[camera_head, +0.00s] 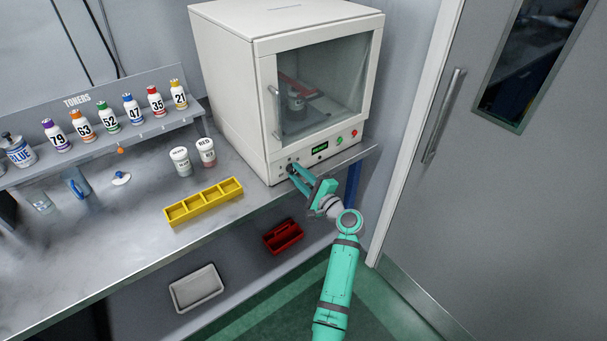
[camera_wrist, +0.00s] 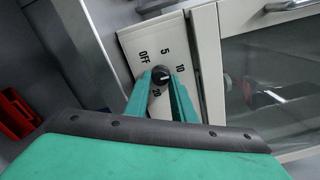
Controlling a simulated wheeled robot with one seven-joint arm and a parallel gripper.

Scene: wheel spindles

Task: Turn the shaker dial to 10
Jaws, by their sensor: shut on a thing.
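The shaker dial (camera_wrist: 160,75) is a small dark round knob on the cream front panel of the white shaker cabinet (camera_head: 230,100). In the wrist view the marks OFF, 5, 10 and 20 surround it. A small pale mark on the knob seems to point right, roughly towards the 10; its exact angle is hard to read. My gripper (camera_wrist: 161,84) is shut on the dial, one teal finger on each side. In the head view my gripper (camera_head: 296,171) reaches the lower left of the cabinet front and hides the dial.
A green display (camera_head: 320,149) and green and red buttons sit right of the dial. A yellow tray (camera_head: 204,203) and two jars stand on the bench to the left. A red caddy (camera_head: 283,236) and a grey bin (camera_head: 196,288) lie below.

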